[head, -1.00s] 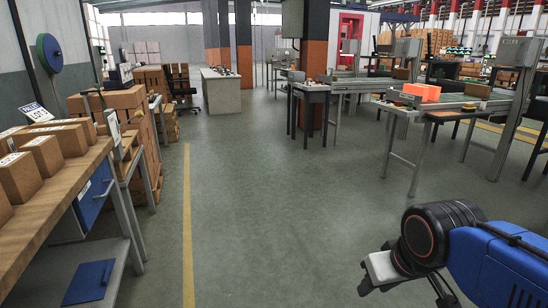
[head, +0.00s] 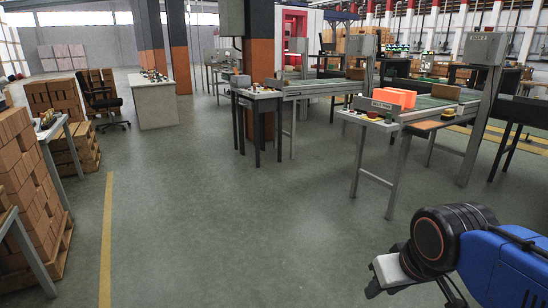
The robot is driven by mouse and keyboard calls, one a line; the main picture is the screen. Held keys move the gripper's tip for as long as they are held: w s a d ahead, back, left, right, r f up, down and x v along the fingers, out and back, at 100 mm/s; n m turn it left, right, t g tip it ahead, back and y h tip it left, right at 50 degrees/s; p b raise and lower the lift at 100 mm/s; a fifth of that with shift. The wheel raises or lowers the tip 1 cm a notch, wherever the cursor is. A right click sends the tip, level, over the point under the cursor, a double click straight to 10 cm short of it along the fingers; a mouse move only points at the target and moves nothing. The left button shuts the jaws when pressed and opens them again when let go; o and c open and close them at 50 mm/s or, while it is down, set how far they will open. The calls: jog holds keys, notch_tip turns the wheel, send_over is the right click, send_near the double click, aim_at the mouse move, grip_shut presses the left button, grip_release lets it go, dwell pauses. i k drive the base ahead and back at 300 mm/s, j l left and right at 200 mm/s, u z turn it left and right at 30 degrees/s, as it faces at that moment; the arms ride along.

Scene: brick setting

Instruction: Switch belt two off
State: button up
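A conveyor with a green belt (head: 432,101) stands right of centre, with a small sign (head: 376,105) on its near end that seems to read "BELT TWO". A small pale control shelf (head: 370,118) with several small knobs or buttons juts from that end. They are too small to tell their settings. My gripper (head: 380,280) is at the lower right, well short of the conveyor and touching nothing visible. Its fingers are partly hidden, so its opening is unclear.
Another conveyor (head: 312,88) with a dark control table (head: 257,97) stands left of it. A grey post (head: 484,110) carries a box at right. Stacked bricks (head: 22,165) on a pallet and a table line the left. Open floor (head: 220,220) with a yellow line lies ahead.

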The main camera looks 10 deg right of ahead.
aim_at(370, 115)
jog(key=i+l, duration=1.2)
jog(key=l+z, duration=0.1)
jog(key=l, duration=0.5)
jog(key=i+l+z, duration=0.15)
jog(key=l, duration=0.4)
jog(key=k+l, duration=0.05)
